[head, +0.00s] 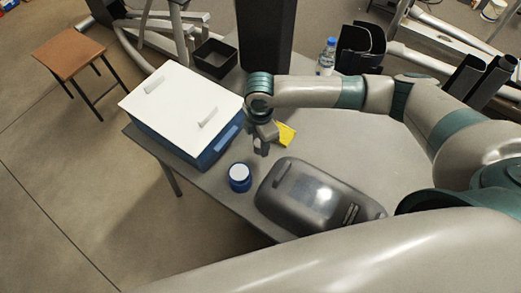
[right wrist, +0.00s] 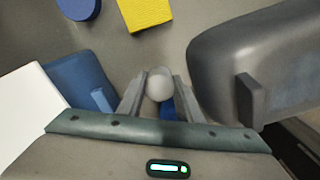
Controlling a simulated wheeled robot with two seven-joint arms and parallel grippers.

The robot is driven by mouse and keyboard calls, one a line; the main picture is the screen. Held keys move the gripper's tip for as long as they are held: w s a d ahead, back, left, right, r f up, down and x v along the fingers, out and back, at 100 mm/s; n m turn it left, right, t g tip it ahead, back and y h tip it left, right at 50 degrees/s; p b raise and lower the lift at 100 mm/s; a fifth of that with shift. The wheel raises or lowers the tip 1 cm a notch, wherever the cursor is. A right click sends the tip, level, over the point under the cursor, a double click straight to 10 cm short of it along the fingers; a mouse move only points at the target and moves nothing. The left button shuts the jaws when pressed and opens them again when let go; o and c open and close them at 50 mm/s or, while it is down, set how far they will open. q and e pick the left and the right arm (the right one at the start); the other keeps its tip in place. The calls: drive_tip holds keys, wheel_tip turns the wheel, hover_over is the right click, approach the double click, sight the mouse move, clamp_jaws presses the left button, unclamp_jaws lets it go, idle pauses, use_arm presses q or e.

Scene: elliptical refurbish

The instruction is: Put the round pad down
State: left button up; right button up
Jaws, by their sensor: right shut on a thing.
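My right gripper (head: 262,147) points down over the table, between the white-lidded blue box and the grey casing. In the right wrist view the gripper (right wrist: 160,86) is shut on a small pale round thing, which I take to be the round pad (right wrist: 159,83). In the head view the pad is hard to make out at the fingertips. I cannot tell whether it touches the table. A patch of blue shows just below it in the wrist view. My left gripper is not in view.
The blue box (head: 187,97) stands left of the gripper, and a yellow block (head: 286,133) lies just right. A blue-and-white jar (head: 240,177) and grey casing (head: 305,200) are in front. A black tray (head: 214,58) and bottle (head: 327,56) stand behind.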

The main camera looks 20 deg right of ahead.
drive_tip(key=shift+f, duration=0.85)
wheel_tip(320, 180, down, 2)
drive_tip(key=shift+f+p, duration=0.25)
drive_tip(key=shift+p, duration=0.2)
drive_tip(key=shift+f, duration=0.6)
drive_tip(key=shift+f, duration=0.1)
drive_tip(key=o, duration=1.1)
